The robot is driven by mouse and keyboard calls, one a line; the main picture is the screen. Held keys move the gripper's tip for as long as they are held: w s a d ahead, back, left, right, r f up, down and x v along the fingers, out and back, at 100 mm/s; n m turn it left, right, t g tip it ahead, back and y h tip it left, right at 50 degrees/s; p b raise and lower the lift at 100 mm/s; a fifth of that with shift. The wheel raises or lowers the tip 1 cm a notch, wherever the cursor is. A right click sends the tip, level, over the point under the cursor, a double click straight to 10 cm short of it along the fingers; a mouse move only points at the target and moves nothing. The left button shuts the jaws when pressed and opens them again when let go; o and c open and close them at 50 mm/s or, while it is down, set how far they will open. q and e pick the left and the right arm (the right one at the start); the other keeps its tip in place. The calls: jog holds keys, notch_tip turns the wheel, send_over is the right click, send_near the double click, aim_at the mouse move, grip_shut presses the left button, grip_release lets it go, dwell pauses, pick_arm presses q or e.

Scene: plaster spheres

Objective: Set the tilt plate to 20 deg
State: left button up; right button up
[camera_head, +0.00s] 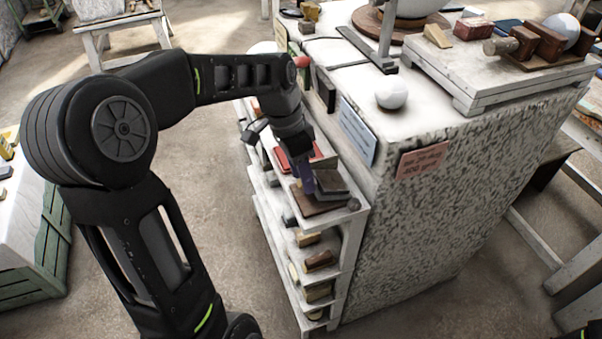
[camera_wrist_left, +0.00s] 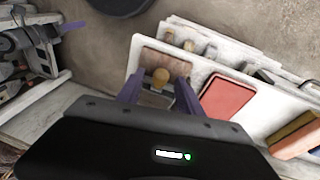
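What looks like the tilt plate is a dark grey slab (camera_head: 332,182) on a brown wooden base (camera_head: 312,207), on the top shelf of the white rack. Its angle cannot be read. In the left wrist view a brown board (camera_wrist_left: 172,63) with a round tan knob (camera_wrist_left: 160,77) shows between the fingers. My left gripper (camera_head: 308,186) points down at the plate, its purple fingers close beside the slab. In the wrist view the fingers of this gripper (camera_wrist_left: 157,92) are apart, with the knob between them; contact cannot be told. My right gripper is out of view.
A red block (camera_head: 290,158) lies behind the plate on the same shelf; it also shows in the wrist view (camera_wrist_left: 228,97). The speckled plaster cabinet (camera_head: 440,205) stands right of the rack. A white sphere (camera_head: 391,92) rests on its top.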

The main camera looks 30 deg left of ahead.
pick_arm(q)
jog(key=v, duration=0.7)
jog(key=shift+r+b, duration=0.35)
jog(key=shift+b, duration=0.05)
jog(key=shift+a, duration=0.15)
